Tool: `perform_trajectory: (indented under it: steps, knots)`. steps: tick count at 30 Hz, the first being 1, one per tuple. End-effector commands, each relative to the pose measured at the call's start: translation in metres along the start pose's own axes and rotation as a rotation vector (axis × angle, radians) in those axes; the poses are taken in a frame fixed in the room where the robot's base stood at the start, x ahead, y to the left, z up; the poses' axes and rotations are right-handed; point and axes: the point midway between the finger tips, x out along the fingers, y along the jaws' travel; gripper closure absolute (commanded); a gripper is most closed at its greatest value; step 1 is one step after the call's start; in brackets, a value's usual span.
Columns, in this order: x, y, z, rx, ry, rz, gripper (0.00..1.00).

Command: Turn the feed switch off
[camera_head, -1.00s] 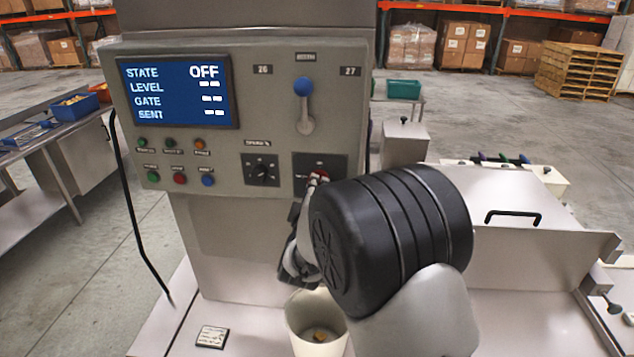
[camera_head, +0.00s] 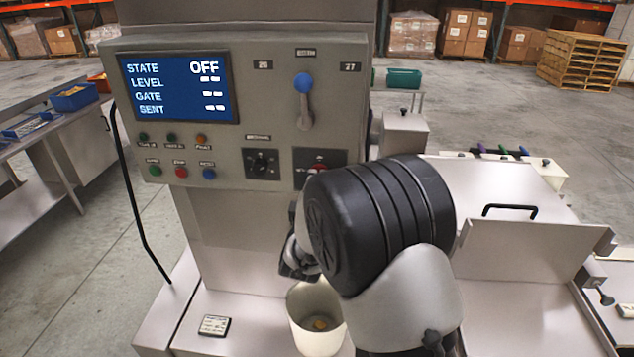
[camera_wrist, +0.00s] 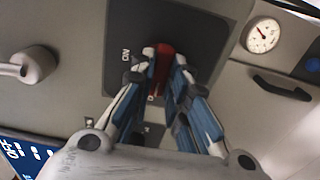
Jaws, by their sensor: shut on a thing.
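The feed switch (camera_wrist: 162,62) is a red handle on a dark square plate (camera_wrist: 150,25) with "ON" lettering, seen in the wrist view. My gripper (camera_wrist: 160,72) is shut on the handle, with one blue-and-grey finger on each side. In the head view, the dark plate (camera_head: 340,160) is at the panel's lower right. My wrist covers most of the switch there and hides the fingertips. The screen (camera_head: 178,90) reads STATE OFF, with dashes for level, gate and sent.
Coloured buttons (camera_head: 180,172) sit under the screen. A white cup (camera_head: 301,325) stands below my wrist. A lidded metal box (camera_head: 500,190) is at right.

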Motion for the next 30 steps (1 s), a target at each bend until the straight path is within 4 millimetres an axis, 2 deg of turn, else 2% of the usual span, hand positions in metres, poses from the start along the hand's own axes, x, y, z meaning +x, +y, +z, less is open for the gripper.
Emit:
perform_trajectory:
  steps: [4, 5, 13, 23, 26, 30]
  knots:
    - [0.000, 0.000, 0.000, -0.002, 0.000, 0.001, 1.00]
    - [0.000, 0.000, 0.000, -0.002, 0.000, 0.001, 0.83]
    - [0.000, 0.000, 0.000, 0.000, 0.000, 0.001, 0.65]
    - [-0.002, 0.000, 0.000, 0.000, 0.000, 0.000, 0.65]
    - [-0.009, 0.001, -0.001, 0.001, 0.001, 0.000, 0.65]
    - [-0.034, 0.001, -0.001, 0.000, 0.002, 0.000, 0.65]
